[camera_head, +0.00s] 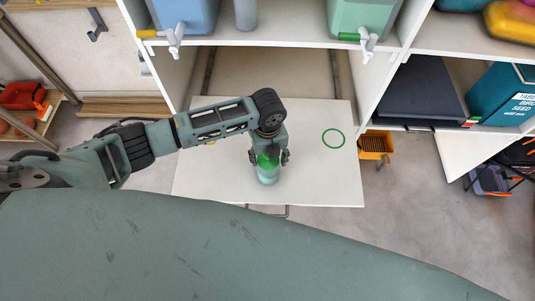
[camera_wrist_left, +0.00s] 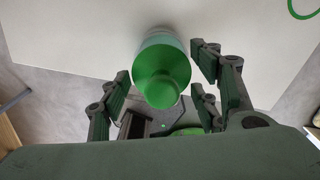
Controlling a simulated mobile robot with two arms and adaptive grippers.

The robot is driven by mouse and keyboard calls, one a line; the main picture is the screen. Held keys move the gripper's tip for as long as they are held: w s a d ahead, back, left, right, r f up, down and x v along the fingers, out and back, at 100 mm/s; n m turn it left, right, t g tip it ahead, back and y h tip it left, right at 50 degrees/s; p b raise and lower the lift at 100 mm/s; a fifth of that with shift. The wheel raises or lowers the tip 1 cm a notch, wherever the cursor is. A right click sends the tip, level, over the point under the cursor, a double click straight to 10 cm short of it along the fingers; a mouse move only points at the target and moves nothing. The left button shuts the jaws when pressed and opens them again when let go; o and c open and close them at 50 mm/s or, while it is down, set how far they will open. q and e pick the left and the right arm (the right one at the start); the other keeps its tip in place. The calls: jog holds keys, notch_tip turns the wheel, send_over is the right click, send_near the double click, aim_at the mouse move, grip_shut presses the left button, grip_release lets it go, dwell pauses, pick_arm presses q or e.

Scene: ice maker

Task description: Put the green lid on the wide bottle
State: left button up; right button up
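The green lid (camera_wrist_left: 162,82) is at the top of the pale blue-green bottle (camera_head: 267,178), which stands upright on the white pull-out shelf. The lid also shows in the head view (camera_head: 267,160). It looks seated on the bottle's top, but I cannot tell how firmly. The bottle's body shows behind the lid in the wrist view (camera_wrist_left: 158,38). My left gripper (camera_head: 269,157) is over the bottle from above. Its fingers are spread on both sides of the lid in the wrist view (camera_wrist_left: 160,75), with small gaps. My right gripper is not in view.
A green ring (camera_head: 333,138) lies flat on the white shelf (camera_head: 320,185), right of the bottle. A small yellow thing (camera_head: 211,142) shows partly behind my left arm. Two dispensers with taps (camera_head: 175,40) (camera_head: 367,46) stand above.

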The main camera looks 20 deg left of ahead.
pick_arm(q)
jog(key=shift+o, duration=1.4)
jog(key=shift+r, duration=0.2)
notch_tip(320, 180, up, 12)
jog(key=shift+f, duration=0.15)
